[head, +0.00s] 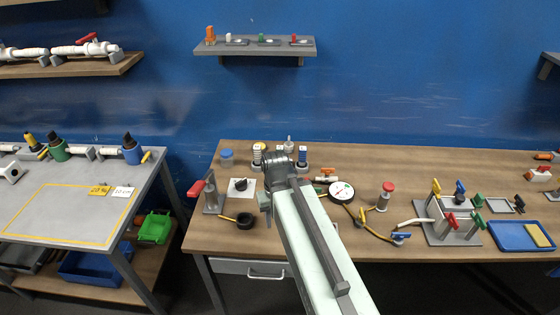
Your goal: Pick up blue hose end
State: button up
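A small blue-handled piece (401,236) lies near the front of the wooden bench, right of centre, at the end of a yellow line. It may be the blue hose end, but it is too small to be sure. A short white hose (414,222) runs close behind it to a grey valve block (450,222). My gripper (278,162) is over the left part of the bench, well to the left of the blue piece and apart from it. Its fingers are dark and partly hidden by my arm, so I cannot tell their opening.
A white gauge (341,191) and a red-topped post (386,195) stand between my arm and the blue piece. A red-handled stand (208,195) is at the left. A blue tray (518,236) with a yellow sponge lies at the right.

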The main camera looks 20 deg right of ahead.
aim_at(302, 149)
jog(key=u, duration=1.45)
jog(key=k, duration=1.4)
jog(key=z, duration=0.3)
jog(key=i, duration=2)
jog(key=u, duration=0.05)
